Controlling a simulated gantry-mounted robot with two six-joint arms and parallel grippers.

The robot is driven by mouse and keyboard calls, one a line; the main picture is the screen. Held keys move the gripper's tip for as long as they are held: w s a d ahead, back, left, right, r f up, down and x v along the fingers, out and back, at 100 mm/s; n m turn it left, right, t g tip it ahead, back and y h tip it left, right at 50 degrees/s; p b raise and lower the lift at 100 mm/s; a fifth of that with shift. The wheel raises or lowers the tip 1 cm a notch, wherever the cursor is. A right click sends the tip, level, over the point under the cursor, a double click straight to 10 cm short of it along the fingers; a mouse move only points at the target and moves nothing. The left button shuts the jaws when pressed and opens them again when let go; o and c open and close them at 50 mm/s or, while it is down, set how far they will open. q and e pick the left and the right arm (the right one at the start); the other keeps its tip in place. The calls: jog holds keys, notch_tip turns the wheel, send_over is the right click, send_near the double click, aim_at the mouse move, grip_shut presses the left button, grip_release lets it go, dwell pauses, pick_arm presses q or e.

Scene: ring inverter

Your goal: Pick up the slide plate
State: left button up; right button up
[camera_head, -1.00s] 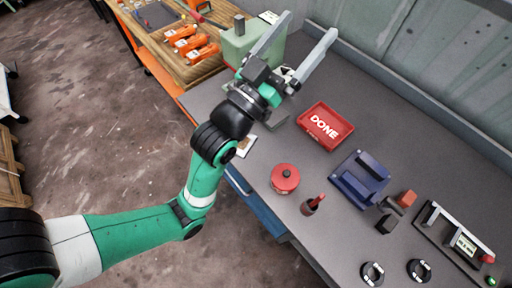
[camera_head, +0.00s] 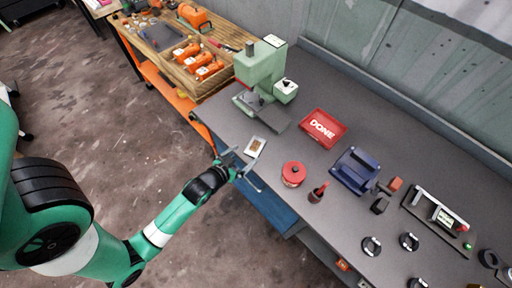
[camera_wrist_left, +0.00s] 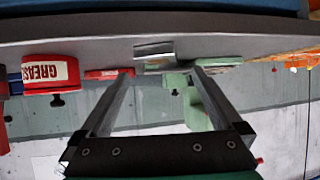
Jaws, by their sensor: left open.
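I cannot tell for sure which part is the slide plate. A flat dark grey plate (camera_head: 270,119) lies at the foot of the green press (camera_head: 261,68). A small white-framed card with a gold middle (camera_head: 256,146) lies near the table's front edge. My left gripper (camera_head: 246,170) is open and empty, low at the front edge beside the card. In the left wrist view, a silver flat piece (camera_wrist_left: 155,50) shows between the spread fingers, apart from them; the green press (camera_wrist_left: 195,115) is behind. My right gripper is not in view.
The red DONE tray (camera_head: 323,128) lies behind the card. A red grease can (camera_head: 293,173), a red-topped bottle (camera_head: 318,192) and a blue fixture (camera_head: 358,171) stand to the right. A wooden bench (camera_head: 165,62) with orange tools adjoins at the left.

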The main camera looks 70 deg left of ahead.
aim_at(255, 146)
pick_arm(q)
jog(key=b+x, duration=0.1)
jog(key=x, duration=0.5)
jog(key=shift+w+a+f+b, duration=0.15)
jog(key=shift+w+a+b, duration=0.05)
jog(key=shift+w+b, duration=0.2)
grip_shut()
